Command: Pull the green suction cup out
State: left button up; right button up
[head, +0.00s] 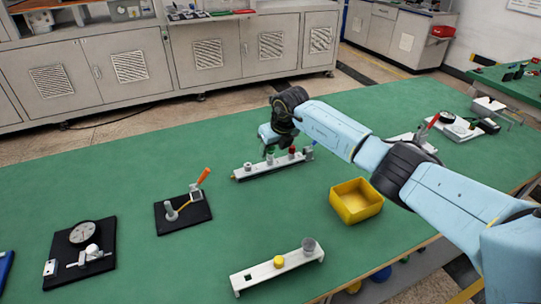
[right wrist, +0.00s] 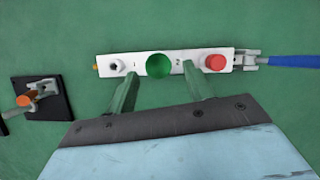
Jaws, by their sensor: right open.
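The green suction cup (right wrist: 160,65) sits in the middle of a white bar (right wrist: 190,58), between a small metal fitting (right wrist: 117,65) and a red cup (right wrist: 215,62). My right gripper (right wrist: 158,72) is open, its two green fingers pointing at the bar, one tip on each side of the green cup with gaps between. In the head view my right gripper (head: 269,143) is over the same white bar (head: 262,172), and the green cup is hard to make out under it. My left gripper is not in view.
A blue-handled clamp (right wrist: 282,61) is at the bar's right end. A black plate with an orange-handled clamp (head: 201,178) stands left of the bar. A yellow bin (head: 347,210) and another white bar with a yellow cup (head: 278,261) are nearer. Green table lies bare between them.

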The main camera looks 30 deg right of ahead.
aim_at(271, 149)
jog(key=x, duration=0.3)
jog(key=shift+w+f+b, duration=0.15)
jog(key=shift+f+b, duration=0.05)
jog(key=shift+b, duration=0.15)
jog(key=shift+w+f, duration=0.15)
jog(key=shift+f, duration=0.2)
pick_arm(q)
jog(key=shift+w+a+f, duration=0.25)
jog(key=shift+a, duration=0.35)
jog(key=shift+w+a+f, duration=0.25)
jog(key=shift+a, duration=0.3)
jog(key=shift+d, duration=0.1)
pick_arm(e)
jog(key=shift+c, duration=0.4)
jog(key=shift+c, duration=1.1)
grip_shut()
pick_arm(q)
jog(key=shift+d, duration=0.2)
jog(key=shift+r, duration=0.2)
pick_arm(e)
jog(key=shift+r, duration=0.3)
pick_arm(q)
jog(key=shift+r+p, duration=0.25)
jog(key=shift+p, duration=0.15)
pick_arm(e)
jog(key=shift+r, duration=0.35)
